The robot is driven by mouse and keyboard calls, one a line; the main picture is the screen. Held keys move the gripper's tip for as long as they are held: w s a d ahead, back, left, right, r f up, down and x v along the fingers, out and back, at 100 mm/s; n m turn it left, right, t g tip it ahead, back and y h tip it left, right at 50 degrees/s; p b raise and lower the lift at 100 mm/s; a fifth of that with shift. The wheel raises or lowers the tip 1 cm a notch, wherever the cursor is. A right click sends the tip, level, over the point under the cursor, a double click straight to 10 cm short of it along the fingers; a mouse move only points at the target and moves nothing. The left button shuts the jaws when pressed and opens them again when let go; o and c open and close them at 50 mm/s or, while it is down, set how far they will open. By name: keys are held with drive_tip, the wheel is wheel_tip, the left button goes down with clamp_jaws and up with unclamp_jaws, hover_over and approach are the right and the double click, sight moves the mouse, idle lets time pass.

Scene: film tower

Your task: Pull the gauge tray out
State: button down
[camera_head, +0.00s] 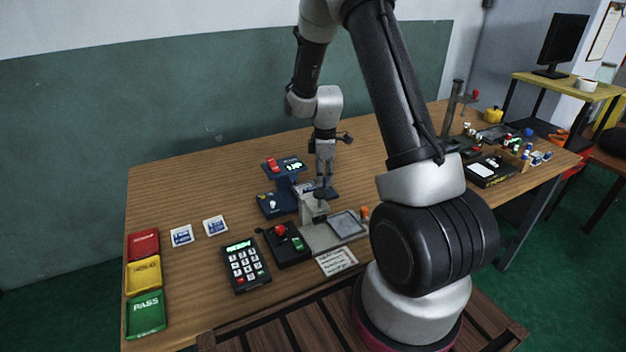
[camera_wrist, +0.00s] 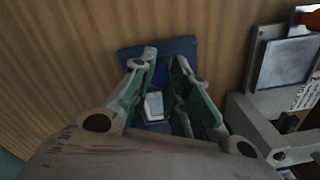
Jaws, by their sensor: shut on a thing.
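The gauge (camera_head: 285,170) is a dark blue stand with a red top part and a lit green display, left of my gripper in the head view. My gripper (camera_head: 323,184) points down and is shut on a dark blue flat piece, which looks like the gauge tray (camera_head: 330,195). In the wrist view the tray (camera_wrist: 184,45) shows beyond and between the fingertips (camera_wrist: 165,62), with a pale square piece on it nearer the palm. My fingers hide the grip point. I cannot tell whether the tray still touches the gauge.
A grey fixture (camera_head: 318,238) with a square plate stands in front of my gripper. A red-knobbed black box (camera_head: 288,243), a keypad (camera_head: 245,264) and coloured trays (camera_head: 143,275) lie to the left. Bare wood (camera_head: 220,180) is free behind them.

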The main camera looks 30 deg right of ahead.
drive_tip(key=shift+d, duration=1.75)
drive_tip(key=c, duration=1.3)
unclamp_jaws()
drive_tip(key=shift+d, duration=0.15)
drive_tip(key=shift+r, duration=0.1)
wheel_tip(320, 180, up, 12)
drive_tip(key=shift+w+f, duration=0.1)
